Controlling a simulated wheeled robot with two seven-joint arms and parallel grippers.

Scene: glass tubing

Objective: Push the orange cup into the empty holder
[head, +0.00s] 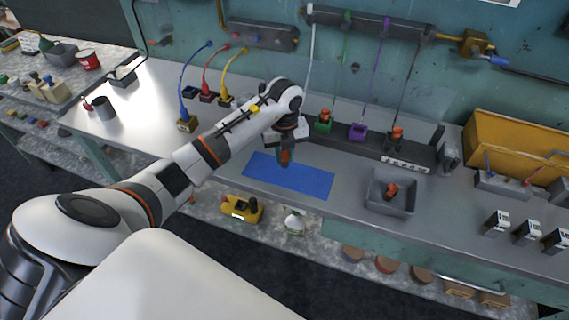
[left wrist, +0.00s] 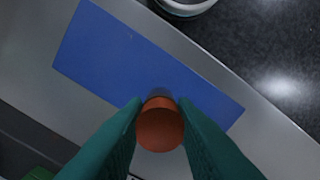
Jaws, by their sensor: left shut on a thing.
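My left gripper (head: 285,157) is above the blue mat (head: 290,177), pointing down. In the left wrist view its two teal fingers are closed on an orange cup (left wrist: 159,130), whose dark end points away from the camera over the mat (left wrist: 135,70). In the head view only a little orange shows between the fingers. At the back of the bench, a purple holder (head: 357,132) looks empty. A green holder (head: 323,124) to its left and a dark holder (head: 394,145) to its right each have an orange piece on them. My right gripper is not in view.
A grey bin (head: 377,206) with an orange piece (head: 391,191) in it stands right of the mat. Coloured tubes hang from the wall rail (head: 368,22) above the holders. Blue, red and yellow cables stand left of my arm. A yellow bin (head: 520,150) is at the right.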

